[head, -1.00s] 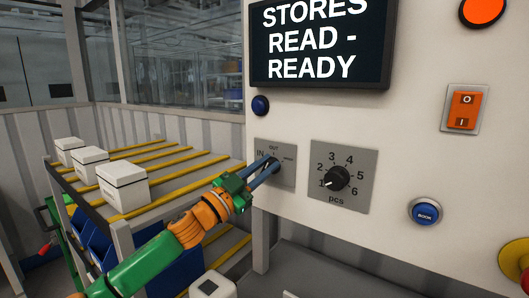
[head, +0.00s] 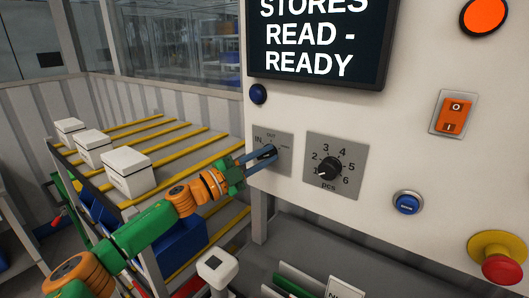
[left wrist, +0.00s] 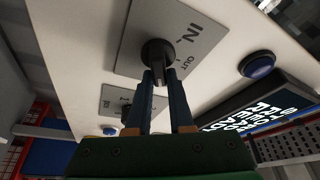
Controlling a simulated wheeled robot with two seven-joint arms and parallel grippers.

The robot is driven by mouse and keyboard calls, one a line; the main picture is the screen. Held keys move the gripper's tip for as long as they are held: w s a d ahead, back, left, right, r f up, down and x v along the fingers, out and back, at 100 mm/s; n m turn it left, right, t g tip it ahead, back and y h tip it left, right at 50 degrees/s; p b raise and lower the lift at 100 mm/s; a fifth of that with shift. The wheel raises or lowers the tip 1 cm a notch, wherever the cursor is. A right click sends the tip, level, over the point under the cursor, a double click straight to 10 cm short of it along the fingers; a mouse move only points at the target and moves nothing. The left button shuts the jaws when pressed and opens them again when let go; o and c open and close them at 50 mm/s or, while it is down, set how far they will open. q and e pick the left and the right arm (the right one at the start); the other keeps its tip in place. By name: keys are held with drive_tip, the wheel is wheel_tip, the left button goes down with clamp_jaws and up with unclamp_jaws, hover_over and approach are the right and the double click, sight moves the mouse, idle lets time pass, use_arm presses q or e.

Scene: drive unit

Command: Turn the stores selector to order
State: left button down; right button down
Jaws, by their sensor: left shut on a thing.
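The stores selector is a black knob (left wrist: 157,50) on a grey plate (head: 285,142) marked IN and OUT, with a third label too small to read. My left gripper (head: 264,154) reaches it from the left, and its dark blue fingers are shut on the knob. In the left wrist view the fingers (left wrist: 163,80) lie on either side of the knob's grip. The fingers hide much of the knob in the head view, so I cannot tell which label it points to. The screen (head: 318,40) reads STORES READ - READY. My right gripper is out of view.
A pcs dial (head: 330,167) sits just right of the selector. A blue button (head: 408,203), an orange rocker switch (head: 454,114) and a red stop button (head: 502,268) are farther right. A rack with white boxes (head: 127,175) stands left, behind my arm.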

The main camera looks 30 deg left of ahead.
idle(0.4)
use_arm(q)
drive_tip(key=c, duration=0.8)
unclamp_jaws()
drive_tip(key=shift+s+a+f+b, duration=0.15)
drive_tip(key=shift+s+f+b, duration=0.1)
drive_tip(key=shift+b, duration=0.1)
drive_tip(key=r+b+v, duration=0.1)
drive_tip(key=b+v, duration=0.4)
drive_tip(key=v, duration=0.1)
drive_tip(key=shift+s+f, duration=0.2)
drive_tip(key=shift+f, duration=0.2)
drive_tip(key=shift+a, duration=0.1)
